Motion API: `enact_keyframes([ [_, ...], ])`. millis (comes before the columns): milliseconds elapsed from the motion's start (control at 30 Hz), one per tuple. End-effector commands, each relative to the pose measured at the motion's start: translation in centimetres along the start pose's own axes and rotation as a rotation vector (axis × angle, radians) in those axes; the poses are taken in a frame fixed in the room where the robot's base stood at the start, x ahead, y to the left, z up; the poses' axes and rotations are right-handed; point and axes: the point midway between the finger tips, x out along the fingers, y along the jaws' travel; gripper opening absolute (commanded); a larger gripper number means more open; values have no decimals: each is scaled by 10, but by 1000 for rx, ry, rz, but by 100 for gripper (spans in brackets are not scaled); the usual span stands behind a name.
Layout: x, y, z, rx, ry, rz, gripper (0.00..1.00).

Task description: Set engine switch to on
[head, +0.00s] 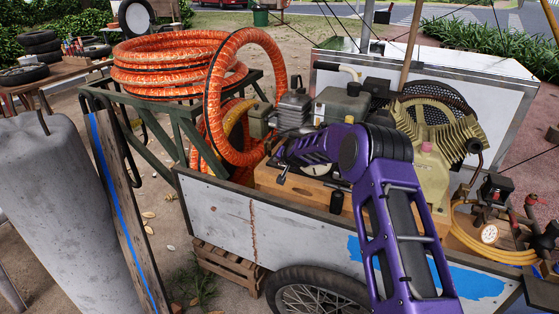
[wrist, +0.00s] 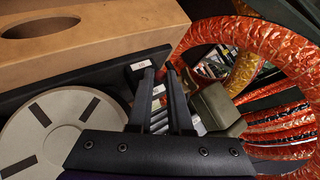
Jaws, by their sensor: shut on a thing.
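The engine (head: 340,104), with a grey-green tank, sits on the cart behind my purple arm. My gripper (head: 279,166) reaches down at its left side, in front of the orange hose. In the wrist view my gripper (wrist: 159,72) has its two dark fingers close together, with a narrow gap between them. The tips are at the engine's dark panel, beside small white labels (wrist: 140,65). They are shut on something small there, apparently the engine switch. The switch is mostly hidden by the fingers, so its position cannot be read. A round grey cover (wrist: 62,135) is left of the fingers.
Orange hose (head: 180,66) is coiled on a green rack and loops close to my gripper; it also fills the right of the wrist view (wrist: 280,60). A finned compressor (head: 437,150) and gauge (head: 489,233) stand right.

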Motion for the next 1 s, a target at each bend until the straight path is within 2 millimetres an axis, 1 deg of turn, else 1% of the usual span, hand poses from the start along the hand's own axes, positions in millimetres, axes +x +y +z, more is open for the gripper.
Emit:
enact_keyframes([
  [467,0,-1,-1,8,-10,1,0],
  [500,0,-1,-1,8,-10,1,23],
  [633,0,-1,-1,8,-10,1,46],
  [667,0,-1,-1,8,-10,1,48],
  [1000,-2,0,-1,8,-11,2,48],
])
